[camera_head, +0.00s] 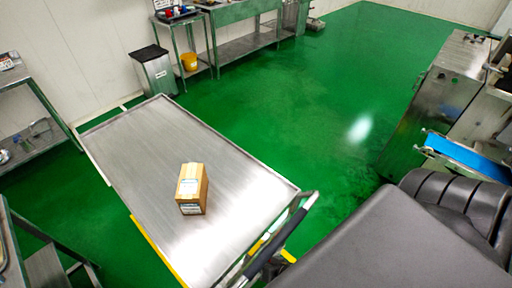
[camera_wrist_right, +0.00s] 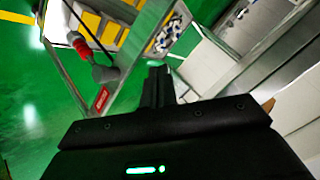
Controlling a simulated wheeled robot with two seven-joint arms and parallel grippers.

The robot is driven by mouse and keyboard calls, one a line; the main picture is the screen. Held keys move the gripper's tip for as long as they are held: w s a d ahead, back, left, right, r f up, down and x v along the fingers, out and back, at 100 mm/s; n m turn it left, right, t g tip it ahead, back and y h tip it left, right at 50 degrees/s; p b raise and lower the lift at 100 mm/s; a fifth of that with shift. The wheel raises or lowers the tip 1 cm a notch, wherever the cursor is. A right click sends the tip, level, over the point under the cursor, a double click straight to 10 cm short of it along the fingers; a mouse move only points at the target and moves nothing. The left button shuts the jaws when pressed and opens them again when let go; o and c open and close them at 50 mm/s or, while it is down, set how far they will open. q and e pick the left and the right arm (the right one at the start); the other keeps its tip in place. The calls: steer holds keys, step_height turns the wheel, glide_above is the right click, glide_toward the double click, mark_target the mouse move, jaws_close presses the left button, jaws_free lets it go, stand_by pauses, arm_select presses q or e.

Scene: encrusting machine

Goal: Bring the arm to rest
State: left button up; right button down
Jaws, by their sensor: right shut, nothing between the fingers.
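My right gripper (camera_wrist_right: 158,72) shows in the right wrist view, its dark fingers together and nothing between them. It points toward a metal-framed rack and the green floor. In the head view, a large dark grey part at the lower right is probably my own arm; no gripper shows there. My left gripper is in neither view.
A steel cart (camera_head: 125,150) carries a brown box (camera_head: 192,187). A machine with a blue belt (camera_head: 468,158) stands at the right. A bin (camera_head: 154,72) and steel tables line the back. The green floor between is clear. A rack (camera_wrist_right: 140,45) holds yellow items.

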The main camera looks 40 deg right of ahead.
steer(key=shift+n, duration=0.3)
arm_select(q)
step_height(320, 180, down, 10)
steer(key=b, duration=1)
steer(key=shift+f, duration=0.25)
arm_select(e)
steer(key=s+d+f+n+g+h, duration=0.1)
steer(key=s+d+f+n+g, duration=0.1)
steer(key=s+f, duration=0.5)
steer(key=s+d+f+n+g+h, duration=0.1)
steer(key=s+d+f+n+g, duration=0.2)
steer(key=s+f, duration=0.4)
steer(key=s+d+f+n+g+h, duration=0.1)
steer(key=s+f, duration=0.6)
steer(key=f, duration=1.3)
steer(key=d+n+g, duration=0.1)
steer(key=g, duration=0.1)
steer(key=shift+s+d+f+g, duration=0.3)
steer(key=shift+s+d+f, duration=0.05)
steer(key=shift+s, duration=0.05)
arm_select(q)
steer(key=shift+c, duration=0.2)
arm_select(e)
steer(key=c, duration=1.4)
jaws_free()
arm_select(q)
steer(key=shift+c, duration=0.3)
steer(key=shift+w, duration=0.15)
arm_select(e)
steer(key=shift+s, duration=0.1)
